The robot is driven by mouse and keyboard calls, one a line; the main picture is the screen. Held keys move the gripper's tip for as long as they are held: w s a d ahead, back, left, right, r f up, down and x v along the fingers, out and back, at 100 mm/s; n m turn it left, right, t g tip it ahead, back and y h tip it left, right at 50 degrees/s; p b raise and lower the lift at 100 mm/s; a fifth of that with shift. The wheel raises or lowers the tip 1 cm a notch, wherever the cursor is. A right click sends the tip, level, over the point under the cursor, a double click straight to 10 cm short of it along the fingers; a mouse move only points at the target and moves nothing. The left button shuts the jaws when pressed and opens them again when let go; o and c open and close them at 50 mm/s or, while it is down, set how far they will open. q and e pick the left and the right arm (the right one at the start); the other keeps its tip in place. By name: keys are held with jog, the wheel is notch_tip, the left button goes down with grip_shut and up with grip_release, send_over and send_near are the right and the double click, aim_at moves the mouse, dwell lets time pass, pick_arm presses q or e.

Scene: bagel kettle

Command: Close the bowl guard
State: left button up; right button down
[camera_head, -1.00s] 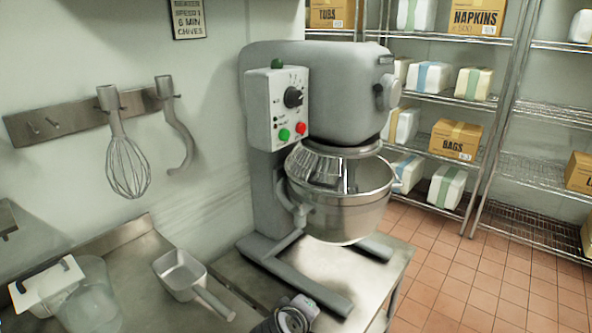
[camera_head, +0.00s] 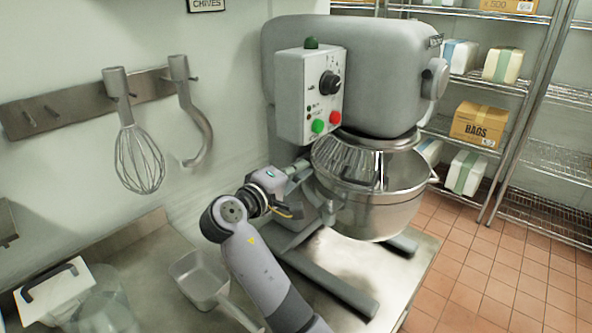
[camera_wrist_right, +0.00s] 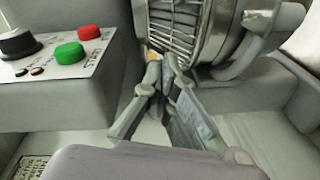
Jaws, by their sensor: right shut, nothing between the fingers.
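The bowl guard (camera_head: 348,160), a curved cage of metal bars, sits at the left side of the steel bowl (camera_head: 375,212) under the mixer head. The bowl's right side shows no bars over it. My right gripper (camera_head: 303,168) is shut and empty, just left of the guard and below the control box. In the wrist view, its closed fingertips (camera_wrist_right: 165,72) are close under the lower left end of the guard bars (camera_wrist_right: 178,28). I cannot tell whether they touch. My left gripper is not in view.
The control box (camera_head: 309,95) with green and red buttons is close above my right gripper. A metal scoop (camera_head: 200,278) and a clear container (camera_head: 100,305) stand on the counter at left. A whisk (camera_head: 138,160) and a hook (camera_head: 197,130) hang on the wall.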

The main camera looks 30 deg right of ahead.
aim_at(340, 158)
jog(key=d, duration=0.2)
jog(key=d+f+p, duration=0.1)
jog(key=d, duration=0.2)
jog(key=d+p, duration=0.1)
jog(key=d, duration=0.1)
jog(key=shift+w+d+f, duration=0.15)
jog(key=shift+d+f, duration=0.05)
jog(key=shift+d, duration=0.2)
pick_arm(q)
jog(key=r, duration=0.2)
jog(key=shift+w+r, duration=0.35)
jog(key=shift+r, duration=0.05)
pick_arm(e)
jog(key=shift+f, duration=0.15)
pick_arm(q)
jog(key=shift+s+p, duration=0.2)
jog(key=shift+p, duration=0.1)
